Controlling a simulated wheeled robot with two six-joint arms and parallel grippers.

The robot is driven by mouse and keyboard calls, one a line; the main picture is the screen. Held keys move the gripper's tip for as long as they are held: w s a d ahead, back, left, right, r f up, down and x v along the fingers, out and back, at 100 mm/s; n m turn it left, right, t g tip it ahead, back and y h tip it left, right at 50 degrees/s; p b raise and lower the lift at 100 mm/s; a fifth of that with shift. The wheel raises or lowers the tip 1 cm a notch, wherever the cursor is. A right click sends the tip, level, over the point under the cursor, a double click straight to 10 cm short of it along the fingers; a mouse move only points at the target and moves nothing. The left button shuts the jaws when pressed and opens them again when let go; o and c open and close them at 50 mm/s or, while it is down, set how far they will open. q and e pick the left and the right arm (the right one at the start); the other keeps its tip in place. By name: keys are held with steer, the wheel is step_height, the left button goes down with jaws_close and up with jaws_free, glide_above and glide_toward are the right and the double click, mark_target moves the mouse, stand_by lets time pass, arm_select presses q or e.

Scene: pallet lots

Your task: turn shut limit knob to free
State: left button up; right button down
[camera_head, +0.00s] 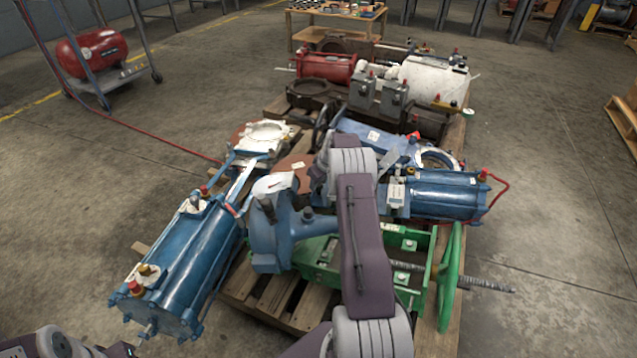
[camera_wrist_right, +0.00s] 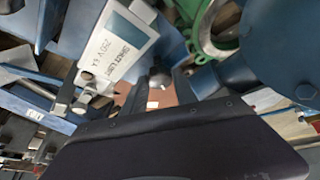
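In the right wrist view a white box labelled "SHUT LIMIT 250 V 6A" (camera_wrist_right: 118,47) fills the upper left. A small round grey knob (camera_wrist_right: 160,78) shows beside it. My right gripper (camera_wrist_right: 162,88) has its two dark fingers apart, with the knob seen between their tips; I cannot tell whether they touch it. In the head view my right arm reaches over the pallet and mostly hides the gripper (camera_head: 388,163). A pale switch box (camera_head: 396,192) sits just below it, by a blue cylinder (camera_head: 445,193). My left arm shows only at the lower left corner; its fingers are unclear.
The wooden pallet (camera_head: 276,300) is crowded with valve actuators. A blue one (camera_head: 185,260) lies at left, a green frame with handwheel (camera_head: 448,285) in front, and a red (camera_head: 325,68) and white one (camera_head: 432,80) behind. The floor on both sides is largely clear.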

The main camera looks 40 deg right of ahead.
steer(key=shift+d+r+n+p, duration=0.1)
steer(key=shift+r+n+p, duration=0.2)
steer(key=shift+n+p, duration=0.4)
steer(key=shift+d+f+n+y+p, duration=0.15)
steer(key=shift+n+y+p, duration=0.15)
steer(key=shift+n+y, duration=0.2)
steer(key=shift+f+n, duration=0.2)
steer(key=shift+n, duration=0.3)
steer(key=shift+w+f+n+y+b, duration=0.15)
steer(key=shift+n+y+b, duration=0.15)
steer(key=shift+b, duration=0.3)
steer(key=shift+r+n+g+y+b, duration=0.2)
steer(key=shift+n+g+y+b, duration=0.1)
steer(key=shift+n+b, duration=0.15)
steer(key=c, duration=1)
jaws_free()
steer(key=shift+r, duration=0.1)
